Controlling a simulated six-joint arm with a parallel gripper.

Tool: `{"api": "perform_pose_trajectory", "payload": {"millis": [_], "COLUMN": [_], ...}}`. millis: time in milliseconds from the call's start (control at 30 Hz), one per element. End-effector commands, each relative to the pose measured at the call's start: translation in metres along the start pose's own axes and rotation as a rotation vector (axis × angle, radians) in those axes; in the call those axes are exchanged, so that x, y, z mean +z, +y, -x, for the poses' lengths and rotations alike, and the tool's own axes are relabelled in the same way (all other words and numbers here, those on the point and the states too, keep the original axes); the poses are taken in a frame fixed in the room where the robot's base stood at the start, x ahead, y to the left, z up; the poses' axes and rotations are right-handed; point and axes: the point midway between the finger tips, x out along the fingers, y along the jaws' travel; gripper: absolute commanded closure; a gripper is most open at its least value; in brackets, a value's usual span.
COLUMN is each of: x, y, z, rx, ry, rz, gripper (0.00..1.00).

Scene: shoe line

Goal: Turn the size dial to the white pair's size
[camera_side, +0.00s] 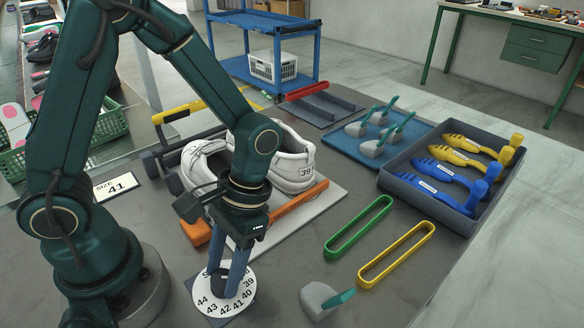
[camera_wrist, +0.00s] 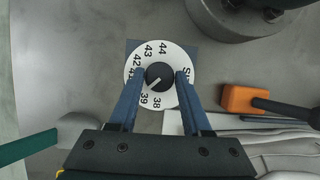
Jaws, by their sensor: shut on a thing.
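The size dial is a round white disc (camera_side: 206,286) with black numbers and a black knob; the disc also shows in the wrist view (camera_wrist: 176,52). My gripper (camera_side: 236,286) points down and is shut on the knob (camera_wrist: 160,75), one blue finger on each side. The knob's white mark points down-left in the wrist view, around 39 and 40; the left finger partly hides numbers there. A size card (camera_side: 120,186) reads 41.
A grey and teal piece (camera_side: 322,299) lies right of the dial. Green (camera_side: 358,226) and yellow (camera_side: 396,255) loops lie beyond it. A grey tray (camera_side: 405,167) holds blue and yellow shoe forms; a blue tray (camera_side: 350,145) holds several grey and teal pieces.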

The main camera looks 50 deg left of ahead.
Motion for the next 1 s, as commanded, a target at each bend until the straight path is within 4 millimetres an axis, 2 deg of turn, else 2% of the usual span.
{"api": "perform_pose_trajectory", "payload": {"millis": [400, 1000], "x": [0.0003, 0.0005], "y": [-0.0014, -0.0015], "z": [0.0002, -0.0002], "rx": [0.082, 0.094], "ry": [-0.001, -0.001], "rz": [0.195, 0.226], "gripper": [1.0, 1.0]}}
